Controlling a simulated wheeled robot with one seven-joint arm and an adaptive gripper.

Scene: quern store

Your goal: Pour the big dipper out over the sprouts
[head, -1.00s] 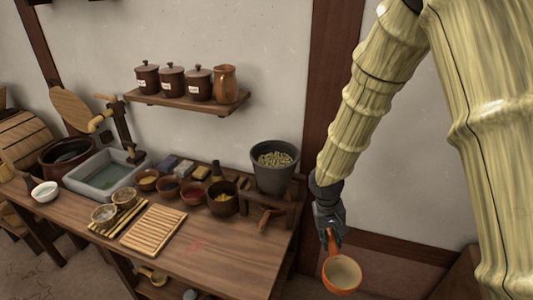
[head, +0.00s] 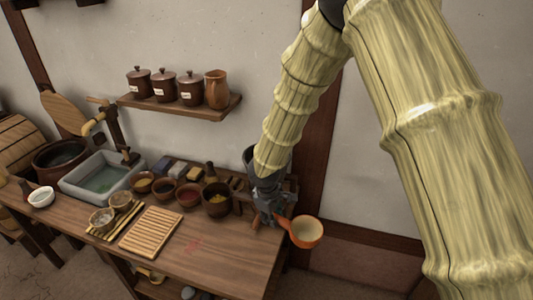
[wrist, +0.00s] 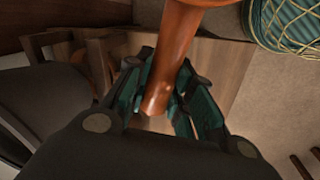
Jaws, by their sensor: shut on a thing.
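The big dipper, an orange ladle with a round cup (head: 306,232), is held out past the right end of the bench in the head view. My gripper (head: 274,213) is shut on its handle, which also shows between my fingers in the wrist view (wrist: 173,70). The cup faces upward with a pale inside; I cannot tell what is in it. The dark grey pot (head: 249,158) that held the sprouts in the earlier view stands at the bench's right end. My arm and gripper cover most of it, and the sprouts are hidden.
The wooden bench (head: 215,255) carries several small bowls, a slatted board (head: 151,231) and a grey basin (head: 75,181). A wall shelf (head: 185,110) holds jars and a jug (head: 217,89). A netted teal object (wrist: 290,25) shows in the wrist view.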

